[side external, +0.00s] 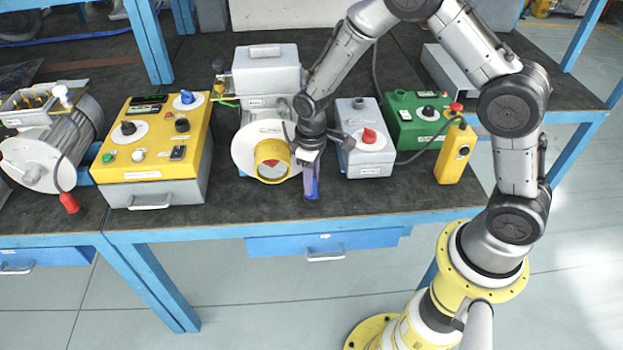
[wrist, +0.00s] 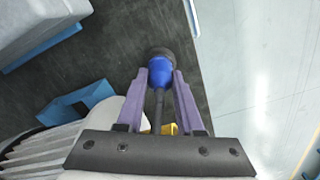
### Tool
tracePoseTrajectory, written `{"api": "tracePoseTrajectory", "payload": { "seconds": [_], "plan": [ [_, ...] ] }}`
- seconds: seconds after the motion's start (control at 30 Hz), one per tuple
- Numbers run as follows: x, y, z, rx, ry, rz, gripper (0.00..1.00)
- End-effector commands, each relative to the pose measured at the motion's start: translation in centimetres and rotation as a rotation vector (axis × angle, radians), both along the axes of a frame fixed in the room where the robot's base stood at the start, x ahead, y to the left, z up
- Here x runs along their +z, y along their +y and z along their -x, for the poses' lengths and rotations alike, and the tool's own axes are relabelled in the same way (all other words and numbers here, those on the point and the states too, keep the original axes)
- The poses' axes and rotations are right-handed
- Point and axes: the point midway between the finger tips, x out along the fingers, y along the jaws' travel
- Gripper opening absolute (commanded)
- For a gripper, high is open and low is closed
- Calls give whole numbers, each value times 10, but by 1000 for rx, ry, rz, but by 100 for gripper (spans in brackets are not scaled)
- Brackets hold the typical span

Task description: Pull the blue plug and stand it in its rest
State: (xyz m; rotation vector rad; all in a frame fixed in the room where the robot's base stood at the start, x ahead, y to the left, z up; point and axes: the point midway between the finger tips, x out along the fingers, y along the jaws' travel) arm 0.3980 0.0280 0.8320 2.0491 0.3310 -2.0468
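My gripper (side external: 311,190) points down near the front edge of the bench, just right of the yellow-rimmed blower outlet. In the wrist view, my gripper's purple fingers (wrist: 160,75) stand on either side of the blue plug (wrist: 160,71) and appear to touch it, with no clear gap. A dark cable runs from the plug back between the fingers. A round black piece (wrist: 161,52) shows just beyond the plug's end; whether it is part of the plug or the rest, I cannot tell. In the side view the fingers mostly hide the plug.
The blower (side external: 243,150) stands close left of my gripper. A grey box with a red knob (side external: 369,136) is close right, then a green box (side external: 418,112) and yellow pendant (side external: 455,157). A yellow control box (side external: 160,140) and red plug (side external: 69,203) are further left.

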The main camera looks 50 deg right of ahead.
Motion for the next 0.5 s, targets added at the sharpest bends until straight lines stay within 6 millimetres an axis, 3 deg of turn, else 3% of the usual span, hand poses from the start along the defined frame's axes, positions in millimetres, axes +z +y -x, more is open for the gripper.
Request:
{"api": "tracePoseTrajectory", "payload": {
  "seconds": [0.03,0.17,0.5],
  "plan": [
    [0,0,0,0,1,0,46],
    [0,0,0,0,1,0,69],
    [2,0,0,0,0,0,69]
  ]
}}
